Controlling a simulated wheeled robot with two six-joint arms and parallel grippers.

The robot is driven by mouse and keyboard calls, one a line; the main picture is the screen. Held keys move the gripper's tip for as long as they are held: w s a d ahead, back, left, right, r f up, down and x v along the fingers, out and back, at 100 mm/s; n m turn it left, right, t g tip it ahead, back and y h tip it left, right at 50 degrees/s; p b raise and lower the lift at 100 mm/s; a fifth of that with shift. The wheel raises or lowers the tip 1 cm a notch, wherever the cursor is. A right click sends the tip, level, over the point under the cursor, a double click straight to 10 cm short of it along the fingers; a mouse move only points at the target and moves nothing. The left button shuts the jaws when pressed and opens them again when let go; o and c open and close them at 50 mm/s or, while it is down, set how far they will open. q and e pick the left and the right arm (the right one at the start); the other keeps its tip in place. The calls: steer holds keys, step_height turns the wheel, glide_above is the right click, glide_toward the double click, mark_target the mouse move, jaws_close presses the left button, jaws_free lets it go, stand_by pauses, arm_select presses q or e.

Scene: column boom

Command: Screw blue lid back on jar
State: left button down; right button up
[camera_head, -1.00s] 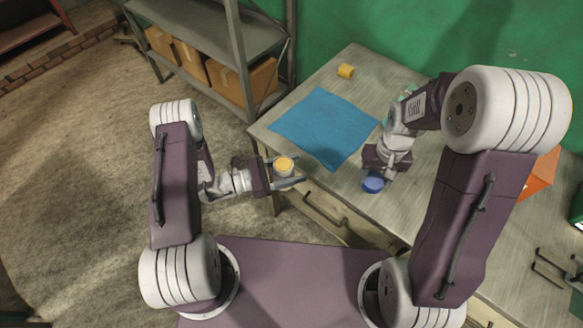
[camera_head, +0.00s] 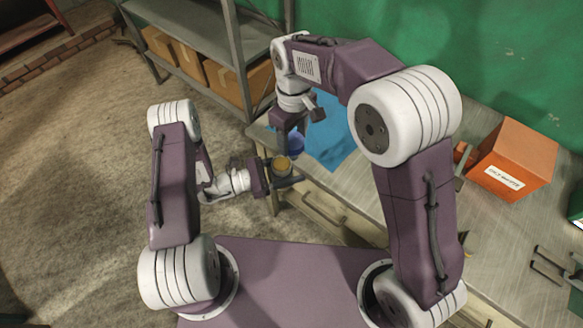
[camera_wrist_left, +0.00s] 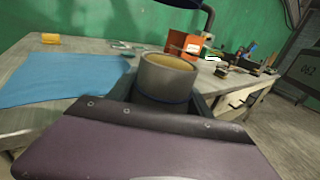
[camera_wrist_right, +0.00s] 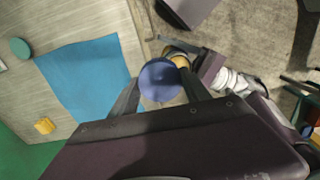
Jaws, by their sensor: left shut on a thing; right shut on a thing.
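The open jar (camera_head: 282,169) has yellowish contents and a grey wall. My left gripper (camera_head: 286,177) is shut on it and holds it upright off the table's front-left corner; the jar fills the middle of the left wrist view (camera_wrist_left: 167,82). My right gripper (camera_head: 298,130) is shut on the blue lid (camera_head: 295,146), which is partly hidden behind the fingers. In the right wrist view the lid (camera_wrist_right: 160,80) overlaps the jar (camera_wrist_right: 179,60). In the left wrist view the lid's dark edge (camera_wrist_left: 207,14) is above and right of the jar, apart from it.
A blue cloth (camera_head: 330,150) lies on the metal table (camera_head: 440,130). An orange box (camera_head: 511,160) stands at the right. A shelf (camera_head: 190,30) with cardboard boxes is at the back left. A yellow block (camera_wrist_right: 44,125) and a green round thing (camera_wrist_right: 20,48) lie beyond the cloth.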

mark_target(282, 164)
steer(key=s+a, duration=0.1)
steer(key=s+a+n, duration=0.1)
steer(key=a, duration=0.1)
steer(key=shift+s+f, duration=0.15)
steer(key=shift+f, duration=0.1)
steer(key=shift+f, duration=1.95)
steer(key=shift+d, duration=0.1)
steer(key=shift+f, duration=0.85)
steer(key=shift+f, duration=0.55)
